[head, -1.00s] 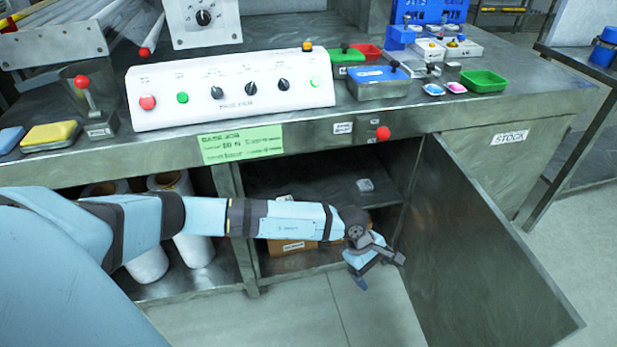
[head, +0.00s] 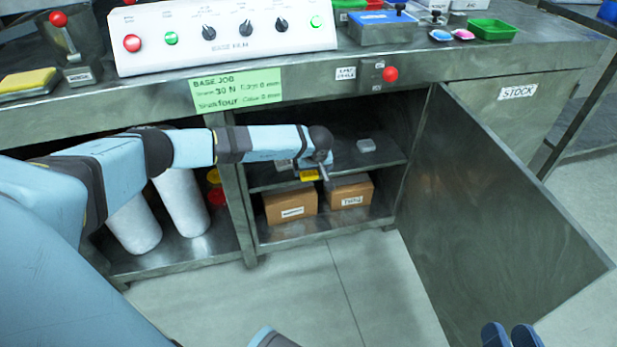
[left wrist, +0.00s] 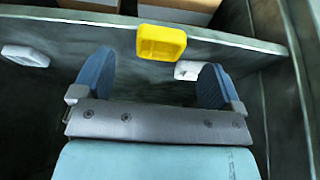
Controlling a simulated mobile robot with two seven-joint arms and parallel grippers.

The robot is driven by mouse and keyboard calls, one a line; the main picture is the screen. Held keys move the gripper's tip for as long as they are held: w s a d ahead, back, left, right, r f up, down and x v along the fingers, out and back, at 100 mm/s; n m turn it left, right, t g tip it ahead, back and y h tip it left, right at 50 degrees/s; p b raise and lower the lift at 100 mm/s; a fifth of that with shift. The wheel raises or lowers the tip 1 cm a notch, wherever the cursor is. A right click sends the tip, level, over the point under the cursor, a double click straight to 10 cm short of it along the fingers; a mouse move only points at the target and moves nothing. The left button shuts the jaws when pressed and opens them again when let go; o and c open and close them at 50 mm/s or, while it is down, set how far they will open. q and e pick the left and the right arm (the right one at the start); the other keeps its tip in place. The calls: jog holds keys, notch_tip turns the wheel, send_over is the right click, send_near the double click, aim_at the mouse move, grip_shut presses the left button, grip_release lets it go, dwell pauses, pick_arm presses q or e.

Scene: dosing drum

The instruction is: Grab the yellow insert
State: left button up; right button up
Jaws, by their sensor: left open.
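The yellow insert (head: 309,175) lies near the front edge of the upper shelf in the open cabinet, partly covered by my left gripper in the head view. In the left wrist view the yellow insert (left wrist: 161,42) is a small tray shape just beyond the fingertips, lined up with the gap between them. My left gripper (left wrist: 154,78) is open and empty, with its two blue fingers apart. In the head view my left gripper (head: 322,168) is over the shelf front, mostly hidden by its wrist. My right gripper (head: 510,336) shows only its dark blue fingertips at the bottom edge.
Pale inserts (head: 366,145) (left wrist: 25,55) lie on either side of the yellow one. The shelf (head: 385,157) has cardboard boxes (head: 290,205) below it. The open door (head: 490,220) stands to the right; a divider (head: 232,190) stands to the left.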

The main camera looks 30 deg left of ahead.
aim_at(309, 174)
pick_arm(q)
jog(key=b+x, duration=0.2)
jog(key=x, duration=0.2)
jog(key=shift+w+a, duration=0.1)
jog(key=shift+a, duration=0.1)
jog(key=shift+w+a+f+b, duration=0.15)
jog(key=shift+f+b, duration=0.15)
pick_arm(e)
jog(key=shift+w+d+r+n+t, duration=0.2)
jog(key=shift+w+d+n+t, duration=0.35)
jog(key=shift+w+n, duration=0.35)
pick_arm(q)
jog(key=c, duration=1)
pick_arm(e)
jog(key=shift+s+a, duration=0.1)
pick_arm(q)
jog(key=shift+r, duration=0.15)
